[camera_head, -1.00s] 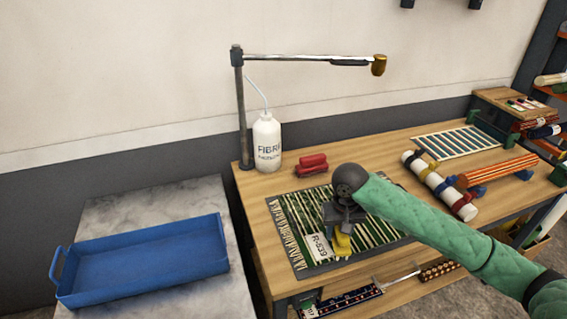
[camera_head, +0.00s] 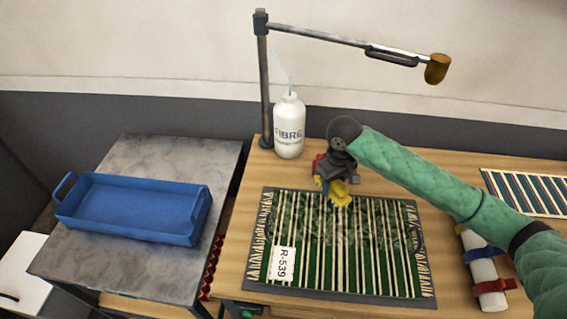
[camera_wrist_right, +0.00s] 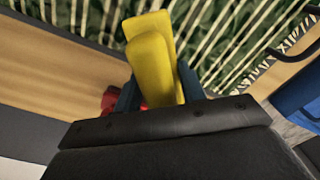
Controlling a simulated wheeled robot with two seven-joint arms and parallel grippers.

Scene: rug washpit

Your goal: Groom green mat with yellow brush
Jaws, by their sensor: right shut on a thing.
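The green mat (camera_head: 345,262) with cream stripes lies flat on a dark grey backing on the wooden bench, with a white R-539 tag at its left. My right gripper (camera_head: 335,180) is at the mat's far edge, shut on the yellow brush (camera_head: 341,192). The brush (camera_wrist_right: 152,55) also shows between the fingers in the right wrist view, with the mat (camera_wrist_right: 215,35) beyond it. I cannot tell whether the bristles touch the mat. My left gripper is not in view.
A white FIBRE bottle (camera_head: 290,127) and a lamp post (camera_head: 265,85) with an overhanging arm stand behind the mat. A blue tray (camera_head: 130,230) sits on the grey table at left. A white roll with straps (camera_head: 485,268) lies at right.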

